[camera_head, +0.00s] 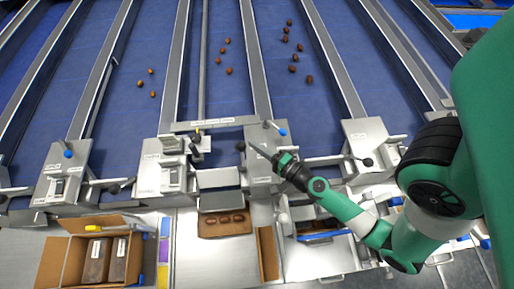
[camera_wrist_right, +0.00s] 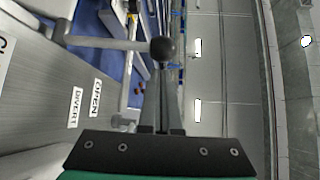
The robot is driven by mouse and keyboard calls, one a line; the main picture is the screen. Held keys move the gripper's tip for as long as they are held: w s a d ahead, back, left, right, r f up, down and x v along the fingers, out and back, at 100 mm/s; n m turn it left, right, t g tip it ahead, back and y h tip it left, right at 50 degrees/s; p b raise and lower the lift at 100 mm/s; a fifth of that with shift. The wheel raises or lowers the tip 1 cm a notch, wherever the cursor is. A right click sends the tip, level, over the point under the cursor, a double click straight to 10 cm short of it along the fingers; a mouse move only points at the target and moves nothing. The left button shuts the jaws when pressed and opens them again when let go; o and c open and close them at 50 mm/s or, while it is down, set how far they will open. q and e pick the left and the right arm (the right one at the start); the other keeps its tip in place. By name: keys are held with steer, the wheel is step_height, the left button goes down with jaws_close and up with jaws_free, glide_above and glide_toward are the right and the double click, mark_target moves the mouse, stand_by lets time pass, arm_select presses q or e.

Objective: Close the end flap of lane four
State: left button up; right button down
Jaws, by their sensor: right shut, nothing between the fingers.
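My right gripper (camera_head: 254,148) is shut and empty above a grey lane-end unit (camera_head: 259,166). Its fingertips point at a black ball knob (camera_head: 241,147) on a lever. In the right wrist view the black knob (camera_wrist_right: 162,48) sits just beyond the shut fingers (camera_wrist_right: 161,98); I cannot tell whether they touch it. Beside the lever, a grey plate (camera_wrist_right: 45,85) has labels reading DIVERT and OPEN. Lane numbers are too small to read, so I cannot tell which end flap is lane four's. My left gripper is not in view.
A blue-tipped lever (camera_head: 282,131) stands close by my right gripper. A cardboard box (camera_head: 68,255) with packs and a small date tray (camera_head: 224,231) are in front.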

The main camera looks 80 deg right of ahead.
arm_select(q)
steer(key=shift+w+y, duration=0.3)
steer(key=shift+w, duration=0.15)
arm_select(e)
steer(key=shift+x, duration=1.05)
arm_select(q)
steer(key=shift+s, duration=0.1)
